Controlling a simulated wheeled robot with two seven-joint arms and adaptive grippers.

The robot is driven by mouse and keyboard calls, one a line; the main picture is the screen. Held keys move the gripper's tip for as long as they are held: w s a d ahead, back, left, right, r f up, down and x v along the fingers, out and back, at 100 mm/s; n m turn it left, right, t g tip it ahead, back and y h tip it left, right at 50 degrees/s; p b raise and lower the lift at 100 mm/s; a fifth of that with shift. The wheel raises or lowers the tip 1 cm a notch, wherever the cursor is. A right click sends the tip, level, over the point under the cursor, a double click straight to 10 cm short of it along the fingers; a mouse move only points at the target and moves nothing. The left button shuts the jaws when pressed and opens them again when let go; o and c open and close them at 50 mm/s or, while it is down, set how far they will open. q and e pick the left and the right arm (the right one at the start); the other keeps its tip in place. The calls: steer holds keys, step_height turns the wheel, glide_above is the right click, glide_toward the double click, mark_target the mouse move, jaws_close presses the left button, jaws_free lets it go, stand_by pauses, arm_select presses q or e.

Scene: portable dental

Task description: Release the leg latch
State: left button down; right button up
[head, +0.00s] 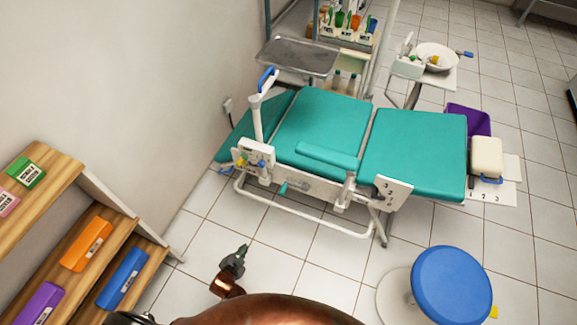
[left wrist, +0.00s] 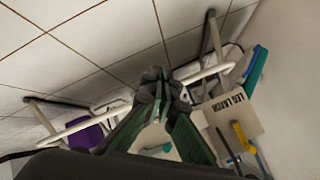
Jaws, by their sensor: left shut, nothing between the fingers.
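A white dental chair with teal cushions (head: 318,125) stands across the middle of the head view. A pale panel (head: 250,151) with small yellow and blue parts is on its left side, under a white post. My left gripper (head: 240,253) is shut and empty, in front of the chair's lower frame and apart from the panel. Its dark fingers meet in the wrist view (left wrist: 155,76). My right gripper is not in view.
A blue stool (head: 452,283) stands at the lower right. A wooden shelf (head: 122,235) with coloured boxes is at the left. A metal tray (head: 297,57) stands behind the chair. A white tube frame (head: 300,222) runs low along the chair; tiled floor before it is clear.

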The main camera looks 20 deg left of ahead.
arm_select(q)
steer(key=w+a+r+m+t+y+b, duration=0.1)
steer(key=w+a+r+m+t+b, duration=0.3)
steer(key=w+r+b, duration=0.5)
steer(key=w+r+m+t, duration=0.2)
steer(key=w+r+t, duration=0.1)
steer(key=w+r, duration=0.7)
steer(key=shift+w+a+r+m+y, duration=0.15)
steer(key=shift+w+r+m+y, duration=0.25)
steer(key=shift+r, duration=0.55)
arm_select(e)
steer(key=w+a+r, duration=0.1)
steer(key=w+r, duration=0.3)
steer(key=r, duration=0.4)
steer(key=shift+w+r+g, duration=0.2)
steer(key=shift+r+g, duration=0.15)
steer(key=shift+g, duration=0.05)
arm_select(q)
steer(key=shift+b, duration=0.3)
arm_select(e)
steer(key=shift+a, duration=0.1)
